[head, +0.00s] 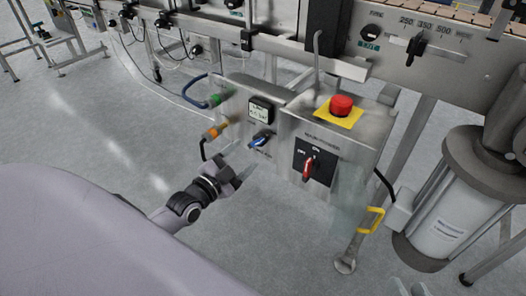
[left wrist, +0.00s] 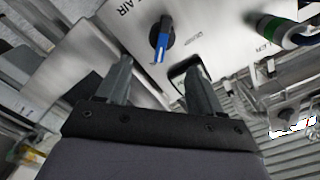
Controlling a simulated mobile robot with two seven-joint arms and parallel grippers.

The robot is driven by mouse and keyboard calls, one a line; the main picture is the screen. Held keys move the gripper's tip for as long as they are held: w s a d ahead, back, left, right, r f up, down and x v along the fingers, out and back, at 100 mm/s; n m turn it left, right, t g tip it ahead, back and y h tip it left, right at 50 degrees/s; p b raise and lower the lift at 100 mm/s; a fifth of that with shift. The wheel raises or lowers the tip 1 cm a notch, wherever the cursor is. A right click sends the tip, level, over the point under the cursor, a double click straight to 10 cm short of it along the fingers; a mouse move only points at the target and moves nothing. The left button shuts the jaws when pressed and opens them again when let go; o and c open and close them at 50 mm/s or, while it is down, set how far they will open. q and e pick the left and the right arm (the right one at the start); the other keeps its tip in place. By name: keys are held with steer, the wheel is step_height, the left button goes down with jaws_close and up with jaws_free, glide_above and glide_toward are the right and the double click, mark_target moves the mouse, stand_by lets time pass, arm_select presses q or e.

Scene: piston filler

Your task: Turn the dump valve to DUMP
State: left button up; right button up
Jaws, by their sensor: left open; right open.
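The dump valve appears to be the blue-handled knob (head: 262,140) on the front of the steel control box, below a small display. In the left wrist view the blue handle (left wrist: 161,42) sits on a dark round base, near the letters "AIR"; a smaller label beside it is too small to read. My left gripper (head: 240,172) is open, below and slightly left of the knob, apart from it. In the left wrist view its fingers (left wrist: 158,72) are spread and empty, with the knob beyond them. My right gripper (head: 410,288) shows only its fingertips at the bottom edge, open.
Close by are a red emergency button (head: 341,106), a red main power switch (head: 308,168), a green hose fitting (head: 215,99) and an orange one (head: 211,133). A yellow handle (head: 376,220) and a steel cylinder (head: 447,215) stand at right.

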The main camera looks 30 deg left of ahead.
mark_target(257, 143)
arm_select(q)
steer(key=w+b, duration=0.2)
steer(key=w, duration=0.3)
steer(key=shift+w+d+f, duration=0.1)
steer(key=shift+w+d, duration=0.05)
steer(key=shift+w, duration=0.2)
steer(key=shift+w+d+b, duration=0.1)
steer(key=shift+w+b, duration=0.25)
steer(key=shift+w, duration=0.25)
arm_select(e)
steer(key=shift+s+d+f+n+t+h, duration=0.1)
steer(key=shift+s+d+n+t+h, duration=0.15)
steer(key=shift+d+n+t+h, duration=0.45)
arm_select(q)
steer(key=shift+c, duration=0.3)
arm_select(e)
steer(key=shift+d+m+y, duration=0.2)
steer(key=shift+m+y, duration=0.1)
arm_select(q)
steer(key=c, duration=1)
